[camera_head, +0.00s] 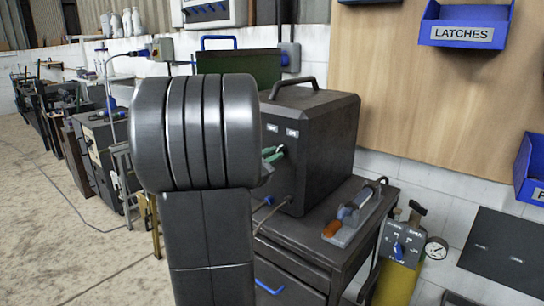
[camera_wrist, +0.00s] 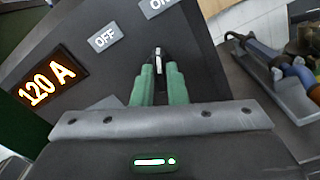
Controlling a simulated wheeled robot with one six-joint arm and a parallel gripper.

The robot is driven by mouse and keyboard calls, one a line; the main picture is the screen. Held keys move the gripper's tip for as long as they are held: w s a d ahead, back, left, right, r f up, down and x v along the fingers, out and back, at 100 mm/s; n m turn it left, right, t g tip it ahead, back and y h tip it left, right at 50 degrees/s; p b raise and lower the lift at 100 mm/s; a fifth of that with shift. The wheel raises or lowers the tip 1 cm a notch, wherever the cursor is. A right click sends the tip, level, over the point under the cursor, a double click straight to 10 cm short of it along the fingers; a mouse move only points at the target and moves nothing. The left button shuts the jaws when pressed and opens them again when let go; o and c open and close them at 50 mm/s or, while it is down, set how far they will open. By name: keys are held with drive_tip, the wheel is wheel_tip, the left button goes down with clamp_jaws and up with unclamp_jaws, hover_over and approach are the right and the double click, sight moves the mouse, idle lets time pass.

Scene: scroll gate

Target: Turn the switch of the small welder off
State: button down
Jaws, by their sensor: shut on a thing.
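The welder (camera_head: 325,125) is a dark box with a carrying handle on top, standing on a dark cabinet. Its front panel (camera_wrist: 105,75) fills much of the wrist view, with a lit orange "120 A" display (camera_wrist: 47,84) and white plates, "OFF" (camera_wrist: 103,39) and a partly cut-off "ON" (camera_wrist: 155,6). The switch is a small pale lever (camera_wrist: 158,58) below these plates. My gripper (camera_wrist: 160,72) has its green fingers shut on the lever. In the head view the green fingertips (camera_head: 273,154) reach the panel; my arm hides part of it.
A tray with a blue and orange torch (camera_head: 350,215) lies on the cabinet (camera_head: 325,260) right of the welder. A gas cylinder (camera_head: 398,285) with a control box and gauge stands further right. Blue bins (camera_head: 463,25) hang on the wall. Floor at left is open.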

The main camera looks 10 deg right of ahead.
drive_tip(key=n+p, duration=0.2)
drive_tip(key=n, duration=0.5)
drive_tip(key=shift+r, duration=0.1)
drive_tip(key=n+p, duration=0.3)
drive_tip(key=n, duration=0.2)
drive_tip(key=shift+a+n, duration=0.1)
drive_tip(key=shift+n, duration=0.3)
drive_tip(key=c, duration=1.5)
unclamp_jaws()
drive_tip(key=shift+o, duration=0.2)
drive_tip(key=shift+w, duration=0.1)
drive_tip(key=b+v, duration=0.1)
drive_tip(key=v, duration=1.3)
